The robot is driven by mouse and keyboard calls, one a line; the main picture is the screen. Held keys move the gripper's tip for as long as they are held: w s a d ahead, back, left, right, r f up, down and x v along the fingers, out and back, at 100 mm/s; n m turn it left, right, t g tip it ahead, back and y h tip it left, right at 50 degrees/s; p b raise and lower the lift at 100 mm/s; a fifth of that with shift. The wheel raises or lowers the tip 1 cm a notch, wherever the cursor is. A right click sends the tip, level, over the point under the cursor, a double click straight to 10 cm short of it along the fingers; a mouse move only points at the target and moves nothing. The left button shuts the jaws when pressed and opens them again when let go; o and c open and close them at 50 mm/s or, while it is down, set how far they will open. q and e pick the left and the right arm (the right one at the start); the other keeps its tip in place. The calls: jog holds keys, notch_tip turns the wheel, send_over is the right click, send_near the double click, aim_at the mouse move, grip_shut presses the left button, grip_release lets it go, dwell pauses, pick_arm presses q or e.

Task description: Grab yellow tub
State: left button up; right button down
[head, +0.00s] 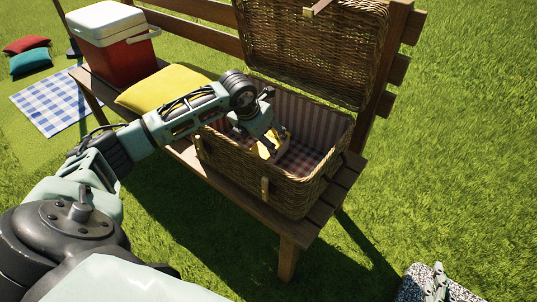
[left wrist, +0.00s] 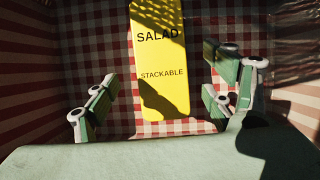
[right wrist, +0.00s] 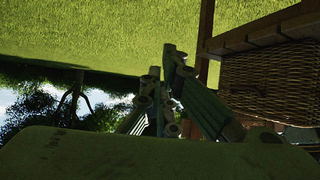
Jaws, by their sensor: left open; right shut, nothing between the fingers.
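The yellow tub (left wrist: 160,75), lettered SALAD and STACKABLE, lies inside the wicker picnic basket (head: 285,192), on its red checked lining. In the left wrist view the tub sits between the spread fingers of my left gripper (left wrist: 160,92), with gaps to both sides. In the head view my left gripper (head: 266,138) is down in the open basket and hides most of the tub. My right gripper (head: 438,283) is at the bottom right of the head view, away from the basket. It is shut and empty, and its closed fingers show in the right wrist view (right wrist: 165,85).
The basket's raised lid (head: 310,50) stands behind my left gripper, and the basket walls surround it. The basket is on a wooden bench (head: 295,232) with a yellow cushion (head: 160,88) and a red cooler (head: 115,55) to its left. Open grass lies to the right.

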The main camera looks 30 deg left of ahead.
pick_arm(q)
jog(key=shift+w+f, duration=0.25)
jog(key=shift+f, duration=0.25)
jog(key=b+x, duration=0.1)
jog(key=x, duration=0.3)
jog(key=shift+w+d+f+b, duration=0.1)
jog(key=shift+w+f+b, duration=0.1)
jog(key=shift+w+b, duration=0.15)
jog(key=shift+f, duration=0.15)
pick_arm(e)
jog(key=w+a+r+t+y, duration=0.1)
jog(key=w+a+r+t, duration=0.1)
jog(key=r+t, duration=0.3)
notch_tip(320, 180, up, 4)
jog(key=shift+w+a+r+y, duration=0.15)
jog(key=shift+w+y, duration=0.25)
jog(key=shift+w, duration=0.5)
pick_arm(q)
jog(key=c, duration=1.7)
